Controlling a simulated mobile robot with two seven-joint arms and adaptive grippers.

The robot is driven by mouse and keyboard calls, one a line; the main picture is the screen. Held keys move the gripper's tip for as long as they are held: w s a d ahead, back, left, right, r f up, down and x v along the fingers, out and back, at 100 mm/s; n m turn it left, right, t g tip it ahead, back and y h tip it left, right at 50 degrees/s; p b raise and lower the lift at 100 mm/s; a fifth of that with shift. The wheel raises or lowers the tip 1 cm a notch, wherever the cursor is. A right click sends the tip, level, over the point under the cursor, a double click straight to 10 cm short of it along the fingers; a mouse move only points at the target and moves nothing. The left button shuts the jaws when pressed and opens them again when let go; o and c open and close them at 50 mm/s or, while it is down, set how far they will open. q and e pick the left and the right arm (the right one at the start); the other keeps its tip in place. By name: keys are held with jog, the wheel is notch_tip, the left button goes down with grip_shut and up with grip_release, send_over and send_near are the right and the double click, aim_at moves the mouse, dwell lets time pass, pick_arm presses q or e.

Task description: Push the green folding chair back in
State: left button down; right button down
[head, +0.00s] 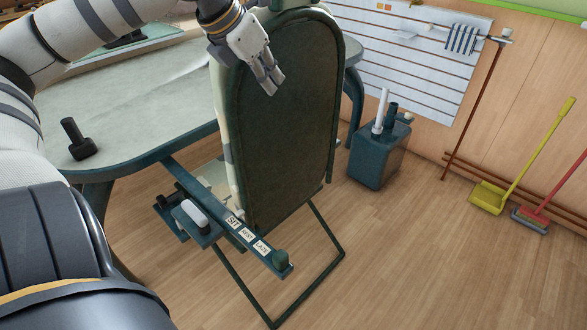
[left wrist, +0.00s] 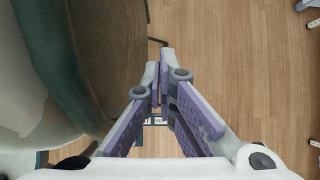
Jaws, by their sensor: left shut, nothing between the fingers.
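The green folding chair (head: 290,130) stands at the table, its tall dark green backrest facing me and its thin leg frame on the floor. My left gripper (head: 270,86) is shut and empty. In the head view it overlaps the upper left part of the backrest; I cannot tell whether it touches. In the left wrist view the shut fingers (left wrist: 163,75) are just right of the chair back (left wrist: 110,50), over the floor. The table (head: 130,110) has a pale top and a green edge, partly hidden by the chair. My right gripper is not in view.
A small green bar with labels (head: 247,234) juts out low beside the chair. A black object (head: 77,140) sits on the table's near left.

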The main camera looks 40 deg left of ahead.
aim_at(249, 70)
pick_arm(q)
jog(key=shift+a, duration=0.15)
jog(key=shift+w+a, duration=0.15)
jog(key=shift+a, duration=4.05)
jog(key=shift+d, duration=1.5)
notch_tip(249, 70, up, 6)
